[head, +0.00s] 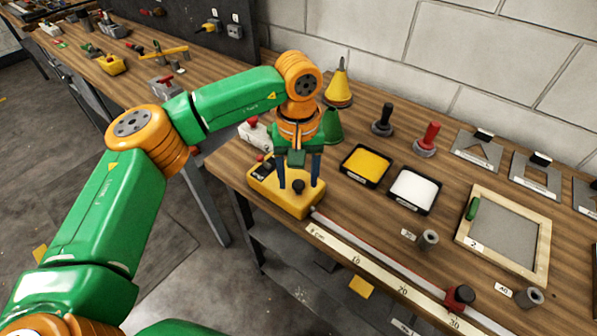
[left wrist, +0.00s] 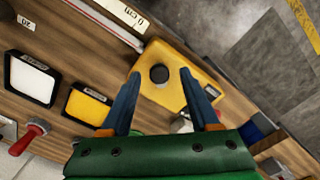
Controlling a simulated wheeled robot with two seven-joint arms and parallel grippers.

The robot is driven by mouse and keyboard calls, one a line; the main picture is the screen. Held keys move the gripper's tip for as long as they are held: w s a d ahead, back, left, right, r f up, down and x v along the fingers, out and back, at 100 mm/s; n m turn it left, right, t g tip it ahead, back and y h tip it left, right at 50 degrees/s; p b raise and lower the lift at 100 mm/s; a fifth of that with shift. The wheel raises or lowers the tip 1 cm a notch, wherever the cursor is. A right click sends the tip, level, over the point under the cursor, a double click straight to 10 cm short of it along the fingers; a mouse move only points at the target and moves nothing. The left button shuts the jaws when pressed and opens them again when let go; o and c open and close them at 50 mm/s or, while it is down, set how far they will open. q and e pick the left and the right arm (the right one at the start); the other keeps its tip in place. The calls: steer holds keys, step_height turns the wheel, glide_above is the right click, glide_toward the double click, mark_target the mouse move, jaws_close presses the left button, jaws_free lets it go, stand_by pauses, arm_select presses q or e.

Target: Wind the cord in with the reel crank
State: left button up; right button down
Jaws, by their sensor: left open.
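The yellow reel box (head: 285,204) sits at the table's front left edge, with a black crank knob (head: 298,187) on top. In the left wrist view the box (left wrist: 178,92) and its round black knob (left wrist: 159,74) lie just beyond my fingertips. My left gripper (head: 299,184) points down over the box, open, its two blue fingers on either side of the knob. I cannot tell whether they touch it. My right gripper is out of view.
The long ruler (head: 345,247) lies along the front edge. Yellow (head: 367,164) and white (head: 414,190) pads lie right of the box. A yellow cone (head: 339,88), a green cone and stamp-like handles stand behind. A framed screen (head: 505,236) lies at right.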

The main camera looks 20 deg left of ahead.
arm_select(q)
steer(key=shift+w, duration=0.1)
steer(key=shift+s, duration=0.2)
jaws_close()
steer(key=shift+d, duration=0.1)
